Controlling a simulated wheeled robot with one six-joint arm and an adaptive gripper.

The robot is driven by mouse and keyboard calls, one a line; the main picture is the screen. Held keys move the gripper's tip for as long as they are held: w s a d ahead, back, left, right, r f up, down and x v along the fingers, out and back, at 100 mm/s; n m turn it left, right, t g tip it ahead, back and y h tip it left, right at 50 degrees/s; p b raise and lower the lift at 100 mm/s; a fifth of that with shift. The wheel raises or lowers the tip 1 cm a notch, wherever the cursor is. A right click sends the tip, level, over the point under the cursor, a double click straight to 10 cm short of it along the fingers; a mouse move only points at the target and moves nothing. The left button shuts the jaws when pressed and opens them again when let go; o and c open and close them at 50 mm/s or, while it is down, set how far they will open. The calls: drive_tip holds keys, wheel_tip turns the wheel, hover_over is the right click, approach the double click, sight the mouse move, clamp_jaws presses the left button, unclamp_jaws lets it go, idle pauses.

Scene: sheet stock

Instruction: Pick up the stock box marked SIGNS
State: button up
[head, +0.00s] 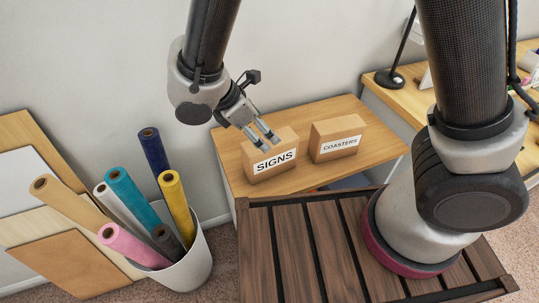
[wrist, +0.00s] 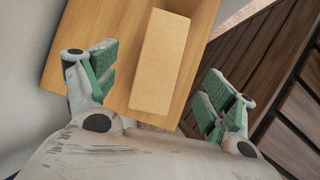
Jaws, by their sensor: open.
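The cardboard stock box marked SIGNS (head: 270,158) stands upright on a small wooden table, its white label facing forward. A second cardboard box, marked COASTERS (head: 337,139), stands to its right. My gripper (head: 265,137) is open, with its fingertips just above or at the SIGNS box in the head view; the exact gap is hard to tell. In the wrist view, the top of a plain cardboard box (wrist: 160,60), apparently the SIGNS box, lies between and beyond the open green-padded fingers (wrist: 160,88). No label shows there, and I see nothing gripped.
The wooden tabletop (head: 232,177) has bare room around the boxes. A white bin (head: 190,265) of coloured rolls stands to the left, beside leaning boards (head: 68,262). A desk with a black lamp (head: 390,79) is at the back right. A grey wall is close behind.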

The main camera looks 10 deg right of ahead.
sight(270, 156)
drive_tip(key=shift+s+a+f+n, duration=0.3)
drive_tip(key=shift+f, duration=0.3)
drive_tip(key=shift+s+a+f+n, duration=0.3)
drive_tip(key=shift+f, duration=0.25)
drive_tip(key=x, duration=0.7)
drive_tip(key=shift+w+a+f, duration=0.2)
drive_tip(key=shift+w+f, duration=0.05)
drive_tip(key=shift+f, duration=0.05)
drive_tip(key=shift+c, duration=0.4)
drive_tip(key=c, duration=1.4)
drive_tip(key=shift+c, duration=0.2)
